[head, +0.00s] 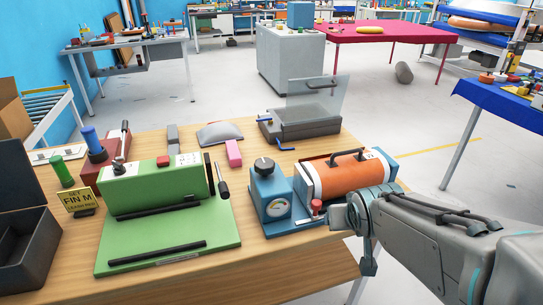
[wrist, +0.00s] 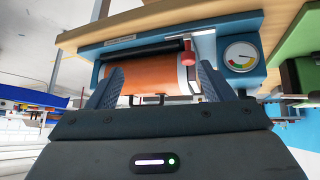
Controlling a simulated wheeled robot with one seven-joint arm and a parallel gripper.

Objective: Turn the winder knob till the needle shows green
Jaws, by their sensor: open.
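The winder is a blue unit with a black knob (head: 264,165) on top and a round gauge (head: 278,210) on its front. The gauge also shows in the wrist view (wrist: 240,55), with red, yellow and green marks; I cannot tell where its needle points. An orange roller (head: 345,176) lies in the blue frame to the right of the knob. My gripper (wrist: 160,78) is open, its two dark fingers apart with the roller showing between and beyond them. No contact can be made out. In the head view my arm reaches in from the right, and the fingers are not clear. The knob is away from the fingers.
A small red-topped post (head: 316,208) stands beside the gauge, near my wrist. A black handle (head: 348,155) arches over the roller. A green machine (head: 155,184) on a green board stands to the left. A grey box (head: 305,121) with a clear lid stands behind.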

